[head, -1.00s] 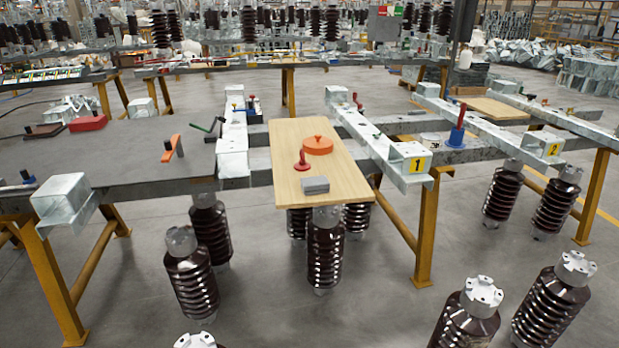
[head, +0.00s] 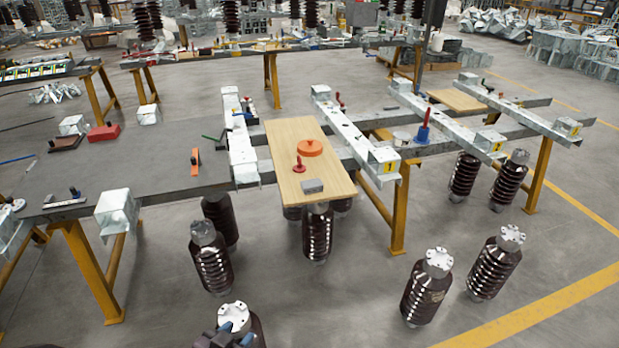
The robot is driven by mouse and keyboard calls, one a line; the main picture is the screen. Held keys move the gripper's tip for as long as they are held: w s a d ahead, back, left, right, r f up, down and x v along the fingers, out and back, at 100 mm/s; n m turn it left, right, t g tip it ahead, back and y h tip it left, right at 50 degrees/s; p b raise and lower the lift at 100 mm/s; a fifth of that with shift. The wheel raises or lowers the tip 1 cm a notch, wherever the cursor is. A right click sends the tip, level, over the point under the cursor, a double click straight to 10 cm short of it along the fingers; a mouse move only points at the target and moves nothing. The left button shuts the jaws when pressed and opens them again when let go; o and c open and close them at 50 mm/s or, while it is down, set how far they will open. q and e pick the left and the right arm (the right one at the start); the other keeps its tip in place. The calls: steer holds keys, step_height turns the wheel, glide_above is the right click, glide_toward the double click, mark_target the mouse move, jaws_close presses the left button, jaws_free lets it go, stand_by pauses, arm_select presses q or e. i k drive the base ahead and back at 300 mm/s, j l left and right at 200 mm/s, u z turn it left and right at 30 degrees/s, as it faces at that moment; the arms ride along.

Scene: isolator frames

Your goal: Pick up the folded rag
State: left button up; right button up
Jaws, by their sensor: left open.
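The folded rag (head: 312,187) is a small grey block-like bundle. It lies near the front edge of the light wooden board (head: 284,137) in the middle of the head view. A red stamp-like object (head: 299,167) stands just behind it, and an orange round lid (head: 310,147) lies farther back. My left gripper (head: 228,338) shows only in part at the bottom edge, dark and open. It is well below and in front of the rag in the picture, apart from it. My right gripper is out of view.
Ribbed brown insulators (head: 317,232) stand on the floor under and in front of the board. Galvanized beams (head: 352,135) and yellow-legged trestles (head: 400,208) flank it. A grey table (head: 150,160) at left holds a red box (head: 103,132).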

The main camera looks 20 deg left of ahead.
mark_target(312, 186)
steer(key=i+l+u, duration=0.1)
steer(key=i, duration=0.35)
steer(key=i+l, duration=0.3)
steer(key=i, duration=0.15)
steer(key=i+l+u, duration=0.15)
steer(key=i, duration=0.35)
